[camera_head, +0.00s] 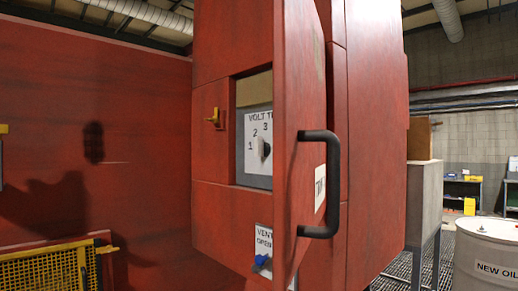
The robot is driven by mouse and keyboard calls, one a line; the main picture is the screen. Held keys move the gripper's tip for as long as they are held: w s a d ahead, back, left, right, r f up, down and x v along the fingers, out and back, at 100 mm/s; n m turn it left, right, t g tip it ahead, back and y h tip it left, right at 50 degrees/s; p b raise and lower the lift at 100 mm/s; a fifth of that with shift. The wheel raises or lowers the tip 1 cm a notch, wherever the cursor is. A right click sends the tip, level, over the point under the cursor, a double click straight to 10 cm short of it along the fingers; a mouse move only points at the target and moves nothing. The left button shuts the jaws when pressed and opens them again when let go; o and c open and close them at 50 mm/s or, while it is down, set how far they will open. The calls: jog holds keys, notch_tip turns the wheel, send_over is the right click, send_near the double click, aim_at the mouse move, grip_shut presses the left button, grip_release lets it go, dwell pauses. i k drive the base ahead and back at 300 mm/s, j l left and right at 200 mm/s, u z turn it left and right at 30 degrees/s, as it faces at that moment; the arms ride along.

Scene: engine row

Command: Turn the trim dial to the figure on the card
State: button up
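The plate's right part is hidden behind the red door (303,90), so other figures may be hidden. I cannot tell where the dial points. The plate sits in a recess of a red cabinet (232,35). A white label (319,187) on the door shows part of some lettering, too slanted to read. No card with a readable figure shows. My gripper is not in view.
The door stands swung outward, with a black bar handle (333,185). A yellow knob (213,117) and a blue knob (261,263), by a "VENT OPEN" plate, sit near the dial. A yellow mesh guard (50,270) is lower left; a white drum (488,255) is right.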

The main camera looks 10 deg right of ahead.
aim_at(262, 149)
jog(key=i+j, duration=0.1)
jog(key=j, duration=0.3)
jog(key=i+j+z, duration=0.15)
jog(key=j, duration=0.2)
jog(key=i+j, duration=0.1)
jog(key=j, duration=0.3)
jog(key=j+z, duration=0.1)
jog(key=j, duration=0.3)
jog(key=i, duration=0.05)
